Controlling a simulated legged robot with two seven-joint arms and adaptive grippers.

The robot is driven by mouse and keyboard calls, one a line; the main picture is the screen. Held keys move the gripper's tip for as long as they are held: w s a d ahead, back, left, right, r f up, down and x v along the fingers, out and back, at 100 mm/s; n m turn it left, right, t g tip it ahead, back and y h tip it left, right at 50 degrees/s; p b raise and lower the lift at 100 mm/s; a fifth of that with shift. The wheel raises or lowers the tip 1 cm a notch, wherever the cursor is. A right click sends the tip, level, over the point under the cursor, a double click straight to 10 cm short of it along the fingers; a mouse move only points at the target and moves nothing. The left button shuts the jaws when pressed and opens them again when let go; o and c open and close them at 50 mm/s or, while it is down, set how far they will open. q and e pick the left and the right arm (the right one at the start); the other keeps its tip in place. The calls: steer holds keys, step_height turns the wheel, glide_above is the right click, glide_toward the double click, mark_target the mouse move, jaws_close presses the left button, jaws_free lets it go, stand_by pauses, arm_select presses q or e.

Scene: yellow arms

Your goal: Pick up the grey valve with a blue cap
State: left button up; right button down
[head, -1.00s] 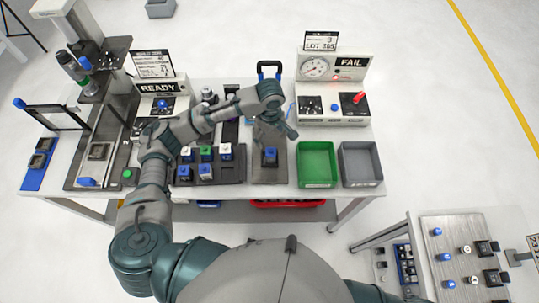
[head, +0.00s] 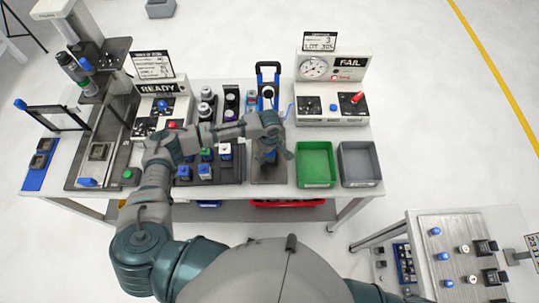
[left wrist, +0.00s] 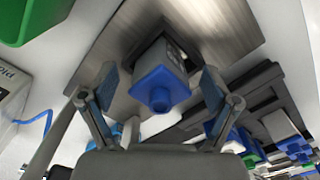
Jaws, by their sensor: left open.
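The grey valve with a blue cap (left wrist: 161,88) stands on a metal plate (head: 269,175), seen from its blue cap side in the left wrist view. In the head view it is mostly hidden by my gripper. My left gripper (head: 274,150) is open over the plate. In the left wrist view its two fingers (left wrist: 161,92) stand apart on either side of the valve, with a gap visible at each side. My right gripper is not in view.
A dark tray (head: 212,180) with several capped valves lies just left of the plate. A green bin (head: 316,182) and a grey bin (head: 361,182) stand to the right. A test box marked FAIL (head: 333,115) and a blue-handled stand (head: 268,78) are behind.

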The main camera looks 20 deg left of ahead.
arm_select(q)
steer(key=shift+d, duration=0.15)
steer(key=c, duration=1.3)
